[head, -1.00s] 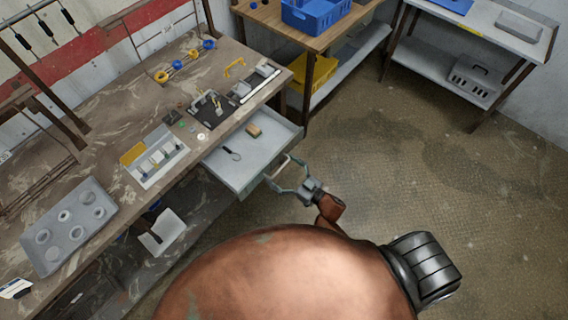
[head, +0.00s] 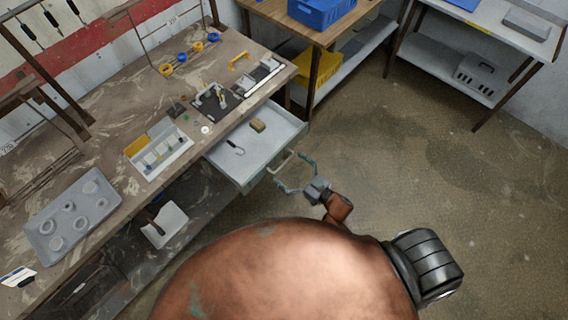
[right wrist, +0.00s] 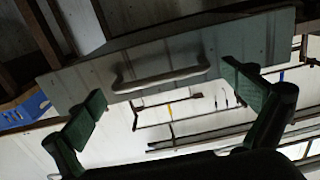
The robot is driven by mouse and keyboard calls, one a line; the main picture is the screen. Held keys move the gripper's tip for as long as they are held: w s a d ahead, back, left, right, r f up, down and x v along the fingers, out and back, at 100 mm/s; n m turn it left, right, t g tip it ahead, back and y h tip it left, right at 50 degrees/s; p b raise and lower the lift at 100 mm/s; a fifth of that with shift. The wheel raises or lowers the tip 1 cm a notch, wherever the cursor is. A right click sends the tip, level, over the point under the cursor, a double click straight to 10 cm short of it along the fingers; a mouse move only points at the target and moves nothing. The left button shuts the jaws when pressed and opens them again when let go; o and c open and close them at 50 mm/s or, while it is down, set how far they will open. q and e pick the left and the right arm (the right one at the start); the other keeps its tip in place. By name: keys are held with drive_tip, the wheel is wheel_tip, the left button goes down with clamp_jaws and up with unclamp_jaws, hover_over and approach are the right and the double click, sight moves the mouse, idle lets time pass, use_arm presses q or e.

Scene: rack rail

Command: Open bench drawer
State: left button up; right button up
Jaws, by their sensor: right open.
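The bench drawer (head: 262,148) is pulled out from under the worn bench top, its inside showing. A small tan block (head: 257,126) and a thin dark hooked item (head: 236,148) lie in it. The pale bar handle (head: 281,162) is on its front; it also shows in the right wrist view (right wrist: 160,79). My right gripper (head: 296,173) is open and empty just in front of the handle. In the right wrist view its two fingers (right wrist: 164,98) are spread wide on either side of the handle, apart from it. My left gripper is not in view.
The bench top (head: 110,165) holds a grey tray (head: 72,215), a light fixture tray (head: 158,150) and a dark mat (head: 216,103) with parts. A wooden table with a blue crate (head: 320,14) stands behind. The floor (head: 430,170) right of the drawer is clear.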

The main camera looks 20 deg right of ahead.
drive_tip(key=v, duration=0.9)
drive_tip(key=shift+s+d, duration=0.2)
drive_tip(key=shift+s, duration=0.15)
drive_tip(key=s+d+f+m+g+h, duration=0.1)
drive_tip(key=s+d+f+g+h, duration=0.15)
drive_tip(key=f, duration=0.65)
drive_tip(key=s+d+f+m+g+h, duration=0.1)
drive_tip(key=s+d+f+h, duration=0.2)
drive_tip(key=f, duration=0.6)
drive_tip(key=s+d+f+m+g+h, duration=0.1)
drive_tip(key=s+d+f+g, duration=0.2)
drive_tip(key=f, duration=0.7)
drive_tip(key=s+f+g, duration=0.3)
drive_tip(key=s+f, duration=0.3)
drive_tip(key=s, duration=0.4)
drive_tip(key=s+f+g+h, duration=0.1)
drive_tip(key=s+f+g, duration=0.1)
drive_tip(key=s+f, duration=0.4)
drive_tip(key=s+f+m+g+h, duration=0.1)
drive_tip(key=s+f+g, duration=0.2)
drive_tip(key=s, duration=1.2)
wheel_tip(320, 180, down, 3)
drive_tip(key=shift+a+f+g, duration=0.1)
drive_tip(key=shift+a+g, duration=0.2)
drive_tip(key=shift+g, duration=0.05)
